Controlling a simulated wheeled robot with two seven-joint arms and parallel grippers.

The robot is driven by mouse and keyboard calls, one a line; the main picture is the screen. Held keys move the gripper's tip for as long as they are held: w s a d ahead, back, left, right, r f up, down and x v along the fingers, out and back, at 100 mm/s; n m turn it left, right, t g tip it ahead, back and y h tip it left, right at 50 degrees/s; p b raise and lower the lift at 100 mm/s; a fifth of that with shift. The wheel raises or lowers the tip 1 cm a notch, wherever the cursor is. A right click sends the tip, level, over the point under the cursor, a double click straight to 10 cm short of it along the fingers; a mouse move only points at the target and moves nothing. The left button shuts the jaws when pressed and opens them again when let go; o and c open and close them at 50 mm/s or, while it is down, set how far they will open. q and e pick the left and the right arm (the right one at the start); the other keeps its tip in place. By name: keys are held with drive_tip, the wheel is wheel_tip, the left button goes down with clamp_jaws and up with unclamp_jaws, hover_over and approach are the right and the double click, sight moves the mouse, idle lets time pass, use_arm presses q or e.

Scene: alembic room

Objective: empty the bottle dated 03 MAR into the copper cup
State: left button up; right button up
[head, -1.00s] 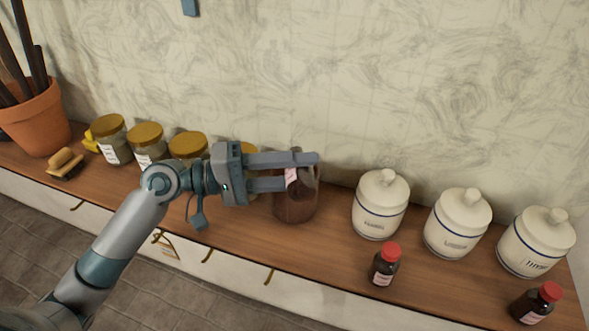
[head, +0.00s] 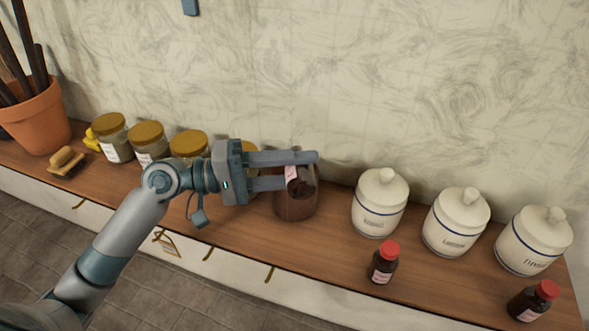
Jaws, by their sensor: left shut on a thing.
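My left gripper (head: 283,171) reaches in from the left and is shut on a small dark bottle (head: 304,181) with a pale pink label. The fingers hide part of the bottle, and the date on its label is too small to read. The bottle is at the mouth of a brown, copper-coloured cup (head: 294,207) on the wooden shelf. It looks tilted. I cannot tell whether liquid is running out of it. My right gripper is not in view.
Two red-capped dark bottles, one in the middle (head: 383,264) and one at the right (head: 533,301), stand near the front edge. Several white lidded jars (head: 380,205) stand behind. Gold-lidded glass jars (head: 113,139), a brush (head: 66,162) and a terracotta pot (head: 38,118) are at left.

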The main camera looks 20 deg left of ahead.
use_arm(q)
drive_tip(key=shift+w+r+n+p, duration=0.1)
drive_tip(key=shift+r+n+p, duration=0.55)
drive_tip(key=shift+n+p, duration=1.1)
idle(1.8)
drive_tip(key=shift+w+a+r+p, duration=0.1)
drive_tip(key=shift+r+p, duration=0.1)
drive_tip(key=shift+p, duration=1.05)
drive_tip(key=shift+n, duration=0.25)
drive_tip(key=shift+w+r+n+p, duration=0.1)
drive_tip(key=shift+r+n+p, duration=0.25)
drive_tip(key=shift+p, duration=0.45)
drive_tip(key=shift+f, duration=0.2)
drive_tip(key=shift+f+b, duration=0.25)
drive_tip(key=shift+b, duration=0.45)
drive_tip(key=shift+f+m+b, duration=0.25)
drive_tip(key=shift+m+b, duration=0.6)
drive_tip(key=shift+b, duration=0.15)
drive_tip(key=shift+s, duration=0.2)
